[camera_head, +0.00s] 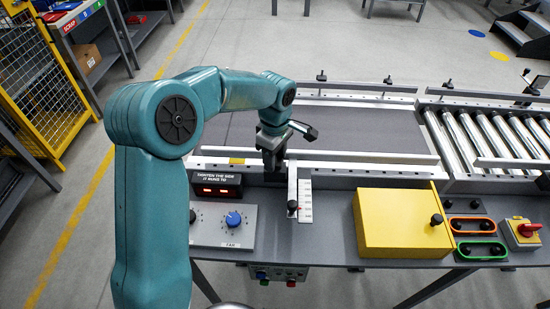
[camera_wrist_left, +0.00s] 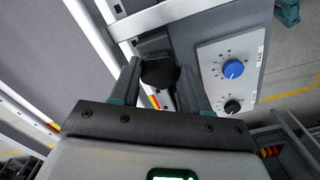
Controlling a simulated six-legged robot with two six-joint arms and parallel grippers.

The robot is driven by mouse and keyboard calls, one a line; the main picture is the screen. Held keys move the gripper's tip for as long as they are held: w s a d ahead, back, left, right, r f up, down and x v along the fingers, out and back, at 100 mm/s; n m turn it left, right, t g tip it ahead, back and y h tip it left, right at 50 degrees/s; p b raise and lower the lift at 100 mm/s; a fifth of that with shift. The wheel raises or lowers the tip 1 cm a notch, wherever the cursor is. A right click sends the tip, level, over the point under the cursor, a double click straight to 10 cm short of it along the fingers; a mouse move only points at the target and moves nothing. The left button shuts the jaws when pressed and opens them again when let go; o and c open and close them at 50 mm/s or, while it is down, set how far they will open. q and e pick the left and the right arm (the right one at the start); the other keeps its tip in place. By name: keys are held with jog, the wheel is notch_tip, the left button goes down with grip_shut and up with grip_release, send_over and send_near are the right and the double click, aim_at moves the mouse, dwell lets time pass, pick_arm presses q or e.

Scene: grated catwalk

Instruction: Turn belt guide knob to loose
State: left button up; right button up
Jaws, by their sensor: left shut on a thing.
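My left gripper (camera_head: 271,158) reaches over the near edge of the belt conveyor, beside the near side rail. In the left wrist view the gripper (camera_wrist_left: 160,80) is shut on a round black knob (camera_wrist_left: 159,72), which sits between its two fingers. In the head view the gripper hides that knob, and I cannot read any loose or tight mark on it. More black knobs, one of them at the far side (camera_head: 388,80), stand along the far guide rail (camera_head: 350,87). My right gripper is in neither view.
A grey panel (camera_head: 208,238) with a blue knob (camera_head: 234,218) lies in front left of the gripper, by a red-lit display (camera_head: 216,191). A slider with a scale (camera_head: 305,204) and a yellow box (camera_head: 400,222) stand to the right. The dark belt (camera_head: 365,132) is clear.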

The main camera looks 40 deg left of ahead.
pick_arm(q)
jog(key=shift+w+r+n, duration=0.1)
jog(key=shift+r+n, duration=0.05)
jog(key=shift+n, duration=0.25)
jog(key=o, duration=1.1)
jog(key=shift+c, duration=0.2)
notch_tip(320, 180, up, 16)
jog(key=p, duration=0.1)
jog(key=shift+r+p, duration=0.15)
jog(key=shift+p, duration=0.15)
